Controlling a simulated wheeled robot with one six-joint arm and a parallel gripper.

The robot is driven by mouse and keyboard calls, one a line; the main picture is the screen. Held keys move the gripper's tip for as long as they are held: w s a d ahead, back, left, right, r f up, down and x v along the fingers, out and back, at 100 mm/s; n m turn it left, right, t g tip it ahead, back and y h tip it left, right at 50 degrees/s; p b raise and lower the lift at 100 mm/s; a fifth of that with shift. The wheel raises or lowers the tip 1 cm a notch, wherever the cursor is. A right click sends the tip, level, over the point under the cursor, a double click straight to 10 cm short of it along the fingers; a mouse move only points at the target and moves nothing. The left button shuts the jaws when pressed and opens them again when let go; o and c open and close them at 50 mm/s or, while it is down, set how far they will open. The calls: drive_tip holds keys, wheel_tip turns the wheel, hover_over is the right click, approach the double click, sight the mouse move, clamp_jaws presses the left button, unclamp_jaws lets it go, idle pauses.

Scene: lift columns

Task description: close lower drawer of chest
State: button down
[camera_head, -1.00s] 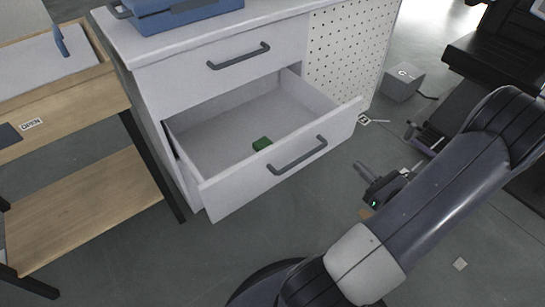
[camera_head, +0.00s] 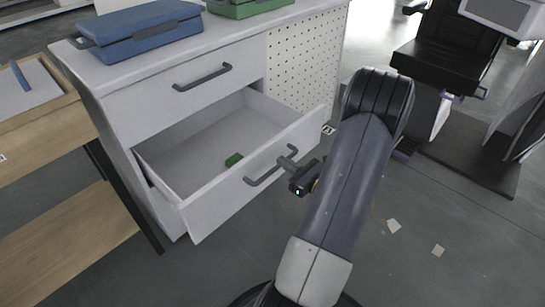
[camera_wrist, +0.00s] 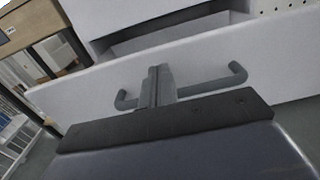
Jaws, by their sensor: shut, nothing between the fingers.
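The white chest (camera_head: 120,62) stands at the left in the head view. Its lower drawer (camera_head: 217,207) is pulled well out, with a dark grey bar handle (camera_head: 262,178) on its front; a small green block (camera_head: 233,159) lies inside. The upper drawer (camera_head: 180,97) is closed.
A blue case (camera_head: 145,32) and a green case (camera_head: 250,7) lie on the chest top. A wooden table (camera_head: 45,125) stands close on the left. A black chair (camera_head: 445,60) stands at the back right. The floor in front of the drawer is mostly clear.

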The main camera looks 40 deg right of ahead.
sight(265, 150)
drive_tip(key=shift+w+a+b, duration=0.2)
drive_tip(key=shift+w+b, duration=0.25)
drive_tip(key=shift+w, duration=2.15)
